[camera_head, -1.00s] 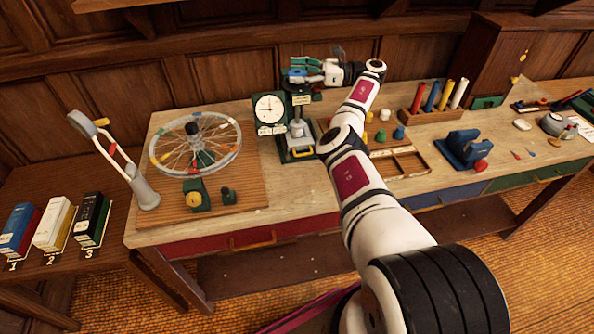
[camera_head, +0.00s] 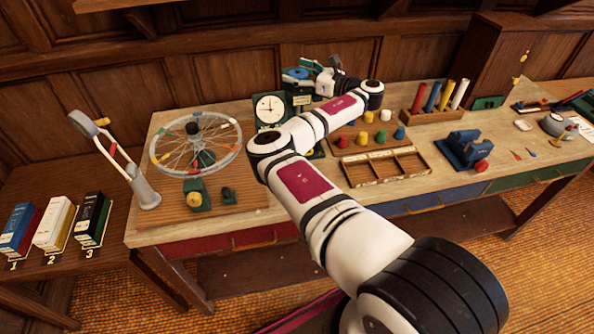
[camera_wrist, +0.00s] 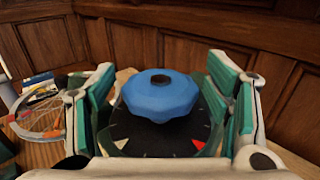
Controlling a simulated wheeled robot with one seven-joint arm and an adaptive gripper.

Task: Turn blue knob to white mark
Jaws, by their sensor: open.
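The blue knob (camera_wrist: 160,97) is a lobed disc with a dark centre, sitting over a black dial plate (camera_wrist: 158,138) in the wrist view. A white mark (camera_wrist: 121,143) shows at the plate's left and a red mark (camera_wrist: 198,145) at its right. The blue knob (camera_head: 296,73) also shows in the head view, on top of a dark stand behind the gauge. My gripper (camera_wrist: 163,80) is open, with one teal-padded finger on each side of the knob. A gap shows at the left; contact at the right is unclear. The knob's far side is hidden.
A white-faced gauge (camera_head: 269,107) stands just left of the knob, and a spoked wheel (camera_head: 196,145) further left. Coloured pegs (camera_head: 382,137), a divided tray (camera_head: 385,166) and upright tubes (camera_head: 437,97) are to the right. A panelled wall (camera_head: 225,80) is behind.

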